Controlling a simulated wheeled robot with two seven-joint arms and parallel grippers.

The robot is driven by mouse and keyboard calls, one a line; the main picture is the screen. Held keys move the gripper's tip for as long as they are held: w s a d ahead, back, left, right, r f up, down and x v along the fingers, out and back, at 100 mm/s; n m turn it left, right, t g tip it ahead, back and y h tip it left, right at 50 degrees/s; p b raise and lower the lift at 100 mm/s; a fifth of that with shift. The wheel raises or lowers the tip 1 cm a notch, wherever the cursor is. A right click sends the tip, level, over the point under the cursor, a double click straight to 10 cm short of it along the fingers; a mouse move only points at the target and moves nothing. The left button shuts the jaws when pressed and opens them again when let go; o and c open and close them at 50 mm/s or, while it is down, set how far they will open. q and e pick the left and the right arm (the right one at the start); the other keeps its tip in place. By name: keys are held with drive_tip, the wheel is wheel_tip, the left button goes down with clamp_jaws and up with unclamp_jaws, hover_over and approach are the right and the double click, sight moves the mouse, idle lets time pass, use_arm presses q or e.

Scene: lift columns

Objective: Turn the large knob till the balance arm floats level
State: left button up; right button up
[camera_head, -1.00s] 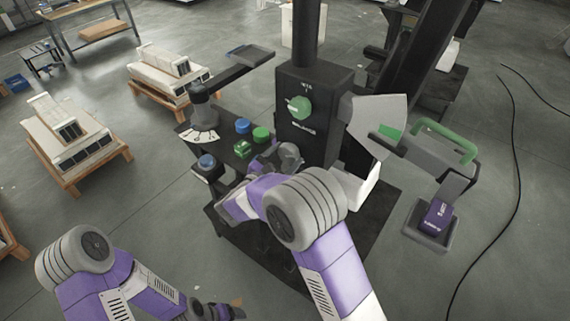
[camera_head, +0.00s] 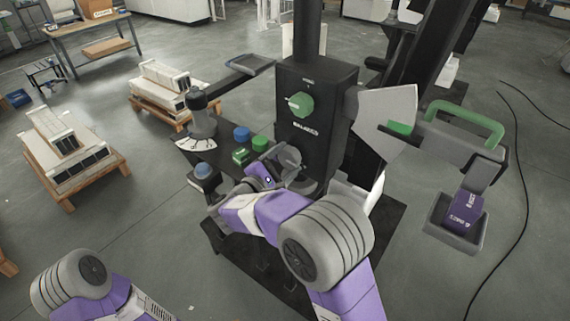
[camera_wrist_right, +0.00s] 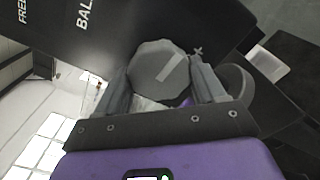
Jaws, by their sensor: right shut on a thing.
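The large knob is a grey, many-sided knob with a pale line on its face; it shows between my right fingers in the right wrist view (camera_wrist_right: 160,68) and low on the black column's front in the head view (camera_head: 289,157). My right gripper (camera_wrist_right: 163,88) is shut on it, one finger on each side. The balance arm (camera_head: 455,150) is grey with a green handle and extends right from the column, sloping down to the right in the picture. It carries a purple block (camera_head: 465,212) in a hanging grey tray. My left gripper is out of view.
The black column (camera_head: 318,90) also bears a green knob (camera_head: 300,104). Blue and green buttons (camera_head: 241,133), a lever and a dial (camera_head: 195,143) stand to its left. A pale wedge-shaped plate (camera_head: 385,115) is beside the arm. A pallet stack (camera_head: 68,145) is further left.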

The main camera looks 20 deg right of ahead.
idle(0.4)
drive_tip(key=o, duration=1)
drive_tip(key=shift+o, duration=0.2)
drive_tip(key=p+v, duration=0.1)
drive_tip(key=v, duration=0.6)
drive_tip(key=shift+s+a, duration=0.2)
drive_tip(key=shift+a, duration=0.05)
